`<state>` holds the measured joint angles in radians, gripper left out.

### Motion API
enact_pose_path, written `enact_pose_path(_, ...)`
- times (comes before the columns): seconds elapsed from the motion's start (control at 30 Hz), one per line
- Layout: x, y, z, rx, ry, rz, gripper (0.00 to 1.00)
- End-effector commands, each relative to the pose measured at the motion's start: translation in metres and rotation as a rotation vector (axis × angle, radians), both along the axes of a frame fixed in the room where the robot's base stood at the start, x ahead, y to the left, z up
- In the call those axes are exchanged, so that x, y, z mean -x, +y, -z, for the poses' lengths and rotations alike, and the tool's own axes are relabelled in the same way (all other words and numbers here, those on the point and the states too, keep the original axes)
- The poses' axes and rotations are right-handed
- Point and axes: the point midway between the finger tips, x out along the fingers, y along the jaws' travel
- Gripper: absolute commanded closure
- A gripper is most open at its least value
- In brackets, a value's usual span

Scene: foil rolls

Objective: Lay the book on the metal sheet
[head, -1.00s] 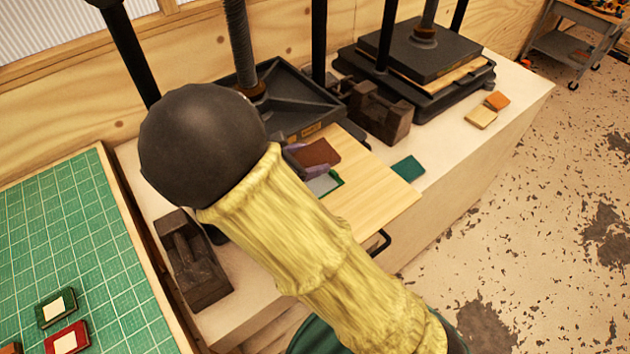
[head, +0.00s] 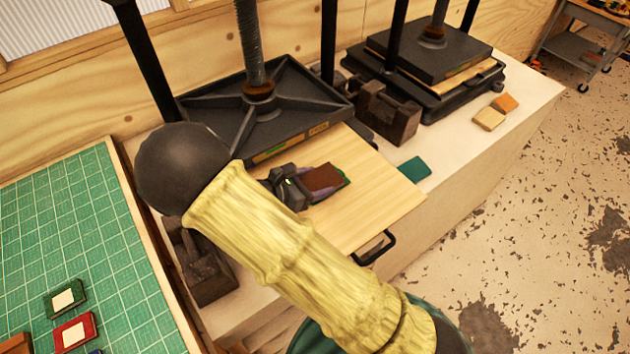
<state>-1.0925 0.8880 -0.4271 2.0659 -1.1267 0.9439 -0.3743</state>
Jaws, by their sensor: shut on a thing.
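The brown book (head: 324,176) is in my gripper (head: 319,180), over the pale wooden board of the near press. My gripper's dark body is to its left, with purplish fingers along the book's sides. A green edge (head: 346,180) shows just past the book's right side, from a green thing lying below it on the board. The metal sheet is hidden now; a grey patch within the green edge showed earlier. I cannot tell whether the book touches what is beneath it.
The near press's black plate (head: 265,110) hangs just behind the gripper. A teal book (head: 414,169) lies right of the wooden board (head: 385,200). Dark blocks (head: 387,112) stand beside the presses. A green cutting mat (head: 70,230) with small books is at left.

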Motion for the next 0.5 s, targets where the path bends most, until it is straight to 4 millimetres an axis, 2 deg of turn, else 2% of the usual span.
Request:
enact_pose_path(0.27, 0.0004, 0.0007, 0.0052, -0.003, 0.001, -0.001, 0.62)
enact_pose_path(0.3, 0.0005, 0.0008, 0.0054, -0.004, 0.002, -0.001, 0.31)
enact_pose_path(0.37, 0.0005, 0.0008, 0.0054, -0.004, 0.002, -0.001, 0.19)
enact_pose_path(0.5, 0.0003, 0.0007, 0.0048, -0.002, 0.001, -0.001, 0.17)
